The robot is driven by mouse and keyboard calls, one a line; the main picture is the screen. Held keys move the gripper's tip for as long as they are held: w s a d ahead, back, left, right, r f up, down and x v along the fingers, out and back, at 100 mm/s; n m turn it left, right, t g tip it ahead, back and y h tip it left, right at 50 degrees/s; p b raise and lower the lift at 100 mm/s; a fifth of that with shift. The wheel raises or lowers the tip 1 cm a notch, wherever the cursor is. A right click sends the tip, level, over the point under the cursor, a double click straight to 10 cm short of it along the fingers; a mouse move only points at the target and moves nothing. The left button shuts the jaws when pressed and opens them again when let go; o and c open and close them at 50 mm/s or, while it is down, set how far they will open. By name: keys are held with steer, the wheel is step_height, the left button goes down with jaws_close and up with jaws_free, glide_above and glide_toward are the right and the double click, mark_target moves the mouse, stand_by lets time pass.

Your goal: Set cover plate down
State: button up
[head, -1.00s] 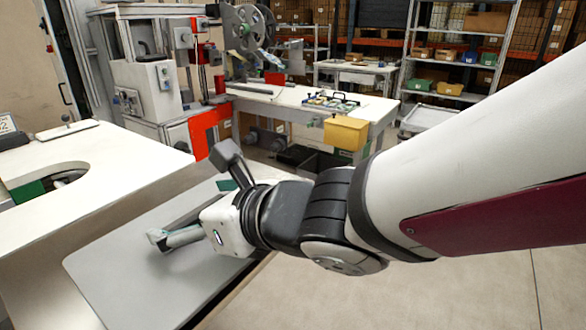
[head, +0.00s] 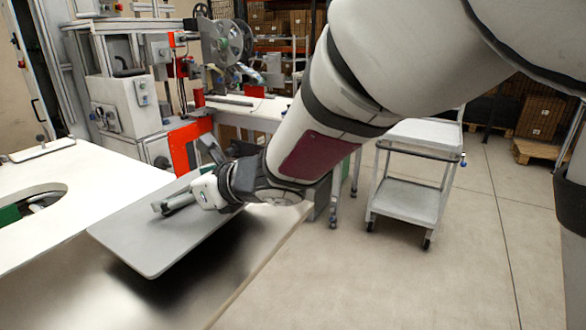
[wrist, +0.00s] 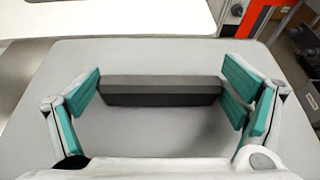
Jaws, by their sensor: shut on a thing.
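The cover plate (head: 160,244) is a flat grey sheet with rounded corners, in the head view at lower left. A dark bar handle (wrist: 160,92) stands on it in the wrist view, where the plate (wrist: 150,138) fills most of the picture. My gripper (head: 176,205) is shut on the handle, with teal pads at both ends of the bar. The plate is over the shiny metal bench top (head: 215,285). A dark shadow shows below its near edge, which looks raised off the bench. My gripper and arm hide the plate's far right part.
A white table (head: 85,185) with a round cutout lies left of the plate. A reel machine (head: 125,95) with a red-orange panel (head: 185,145) stands behind. A grey cart (head: 410,200) stands to the right, with open floor before it.

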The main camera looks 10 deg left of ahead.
mark_target(194, 204)
steer(key=shift+w+a+f, duration=0.15)
steer(key=shift+w+f, duration=0.1)
steer(key=shift+w, duration=0.05)
steer(key=shift+f, duration=1.45)
steer(key=shift+f+b, duration=0.2)
steer(key=shift+b, duration=0.3)
steer(key=o, duration=1.3)
